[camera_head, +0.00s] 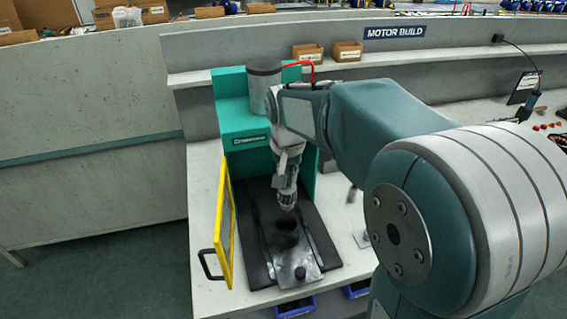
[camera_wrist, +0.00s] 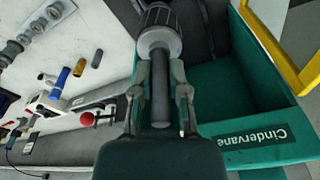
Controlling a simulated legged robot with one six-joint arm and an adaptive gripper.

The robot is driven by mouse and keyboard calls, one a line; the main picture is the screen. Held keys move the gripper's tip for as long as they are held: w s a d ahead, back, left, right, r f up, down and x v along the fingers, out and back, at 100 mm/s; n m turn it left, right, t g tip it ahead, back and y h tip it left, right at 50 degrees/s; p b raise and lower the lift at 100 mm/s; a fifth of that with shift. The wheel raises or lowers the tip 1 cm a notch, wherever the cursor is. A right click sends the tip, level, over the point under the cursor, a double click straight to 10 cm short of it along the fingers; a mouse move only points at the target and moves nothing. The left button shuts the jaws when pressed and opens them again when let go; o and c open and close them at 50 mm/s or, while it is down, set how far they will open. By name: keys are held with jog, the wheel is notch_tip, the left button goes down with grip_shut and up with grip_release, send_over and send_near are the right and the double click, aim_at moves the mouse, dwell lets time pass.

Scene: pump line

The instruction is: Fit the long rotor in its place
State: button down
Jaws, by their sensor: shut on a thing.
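My gripper (camera_head: 288,168) hangs over the dark base of the green Cindervane machine (camera_head: 243,125). In the wrist view my gripper (camera_wrist: 160,108) has its fingers on either side of a dark shaft and is shut on it. The shaft belongs to a rotor (camera_wrist: 160,38) with a grey ribbed body beyond the fingertips. In the head view the rotor (camera_head: 287,199) points down, close above a metal plate (camera_head: 284,262) with a dark round spot below it. I cannot tell whether the rotor touches the plate.
A yellow-framed door (camera_head: 225,225) stands open left of the base. A red-knobbed tool (camera_wrist: 88,118) and several small cylinders lie on the pale bench in the wrist view. Blue bins (camera_head: 296,307) sit below the front edge. Cardboard boxes (camera_head: 347,51) stand on the back shelf.

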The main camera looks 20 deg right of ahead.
aim_at(287, 186)
jog(key=shift+s+a+f, duration=0.1)
jog(key=shift+a+f, duration=0.05)
jog(key=shift+f, duration=0.5)
jog(key=shift+a+f, duration=0.15)
jog(key=shift+f, duration=0.5)
jog(key=shift+d+f, duration=0.2)
jog(key=shift+f, duration=3.4)
dwell(1.8)
jog(key=shift+c, duration=1.5)
grip_release()
